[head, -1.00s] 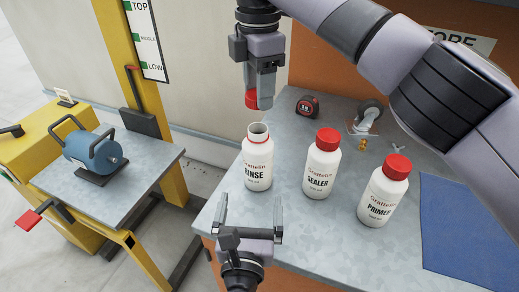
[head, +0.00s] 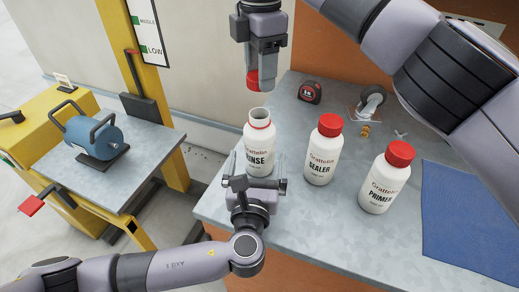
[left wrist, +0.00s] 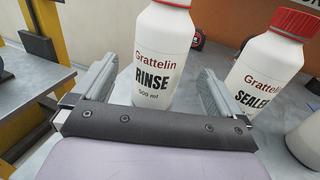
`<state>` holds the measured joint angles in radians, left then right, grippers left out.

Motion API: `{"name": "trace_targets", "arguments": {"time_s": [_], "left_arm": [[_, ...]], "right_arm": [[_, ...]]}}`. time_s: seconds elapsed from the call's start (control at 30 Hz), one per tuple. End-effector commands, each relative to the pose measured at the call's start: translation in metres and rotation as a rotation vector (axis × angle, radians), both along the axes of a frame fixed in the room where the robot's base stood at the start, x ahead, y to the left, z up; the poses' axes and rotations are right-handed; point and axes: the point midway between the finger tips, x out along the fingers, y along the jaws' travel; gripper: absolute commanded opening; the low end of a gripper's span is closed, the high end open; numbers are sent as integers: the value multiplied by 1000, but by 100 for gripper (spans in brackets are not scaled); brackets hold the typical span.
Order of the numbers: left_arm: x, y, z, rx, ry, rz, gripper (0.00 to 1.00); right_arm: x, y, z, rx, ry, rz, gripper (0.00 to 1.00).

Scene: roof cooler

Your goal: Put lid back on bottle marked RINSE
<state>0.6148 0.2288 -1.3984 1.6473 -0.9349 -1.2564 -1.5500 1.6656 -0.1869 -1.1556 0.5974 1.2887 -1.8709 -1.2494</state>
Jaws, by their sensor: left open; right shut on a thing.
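The white bottle marked RINSE (head: 259,138) stands upright and uncapped on the grey metal table, its open neck showing. It also shows in the left wrist view (left wrist: 160,55), between the finger lines of my left gripper. My left gripper (head: 254,160) is open at the near side of the bottle, one finger to each side of its lower body; I cannot tell whether they touch it. My right gripper (head: 266,75) is shut on the red lid (head: 253,80) and holds it above the bottle's neck, apart from it. The lid's top is hidden by the fingers.
Capped bottles marked SEALER (head: 323,155) and PRIMER (head: 385,180) stand to the right. Behind are a tape measure (head: 311,92) and a caster wheel (head: 370,101). A blue mat (head: 470,220) lies at right. A yellow lift cart with a blue motor (head: 95,138) stands left, across a gap.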

Motion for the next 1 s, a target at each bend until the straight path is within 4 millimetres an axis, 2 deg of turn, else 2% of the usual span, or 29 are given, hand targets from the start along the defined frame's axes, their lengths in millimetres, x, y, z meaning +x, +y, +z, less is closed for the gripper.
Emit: {"name": "trace_targets", "arguments": {"time_s": [0.1,0.3,0.5,0.77,0.8,0.83,1.0], "left_arm": [[22,-2,1,1,-2,1,100],[46,-4,0,1,-1,0,100],[55,-5,0,-1,1,0,100],[55,-5,0,-1,1,-1,100],[55,-5,0,-1,1,-1,97],[55,-5,0,-1,1,-1,87],[55,-5,0,0,1,-1,32]], "right_arm": [[0,0,0,0,0,0,21],[0,0,0,0,0,0,21],[0,0,0,0,0,0,21],[0,0,0,0,0,0,21],[0,0,0,0,0,0,21],[0,0,0,0,0,0,21],[0,0,0,0,0,0,21]]}}
